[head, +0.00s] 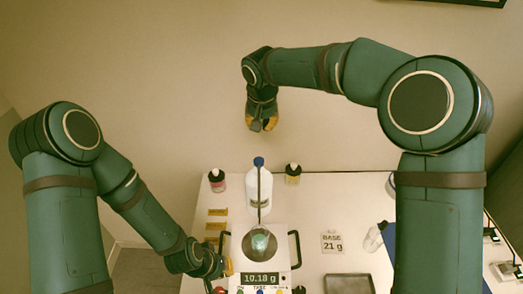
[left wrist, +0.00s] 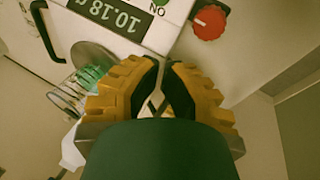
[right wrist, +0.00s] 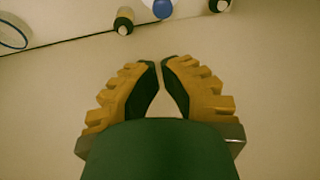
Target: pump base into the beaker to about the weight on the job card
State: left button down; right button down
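The beaker (head: 260,241) holds greenish liquid and stands on the round pan of the white scale (head: 281,232), whose display reads 10.18 g. It also shows in the left wrist view (left wrist: 90,76). A white pump bottle (head: 259,194) with a blue pump head (head: 259,161) stands behind; its thin spout reaches toward the beaker. The job card (head: 332,243) reads BASE 21 g. My left gripper (head: 224,272) is low beside the scale's front left; its fingertips look together, with nothing clearly held. My right gripper (head: 263,126) is raised behind the pump bottle, shut and empty.
Small dark bottles flank the pump bottle, one with a red label (head: 217,181) and one with a yellow label (head: 292,174). Black handles stand at both scale sides. A red knob (left wrist: 208,22) is near my left gripper. Clear glassware (head: 373,239) and a tray (head: 348,284) are right.

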aim_at(261, 158)
jog(key=x, duration=0.8)
jog(key=s+x, duration=0.1)
jog(key=x, duration=0.3)
jog(key=shift+w+f, duration=0.15)
jog(key=shift+f, duration=0.35)
pick_arm(q)
jog(key=shift+r, duration=0.1)
pick_arm(e)
jog(key=shift+f, duration=0.6)
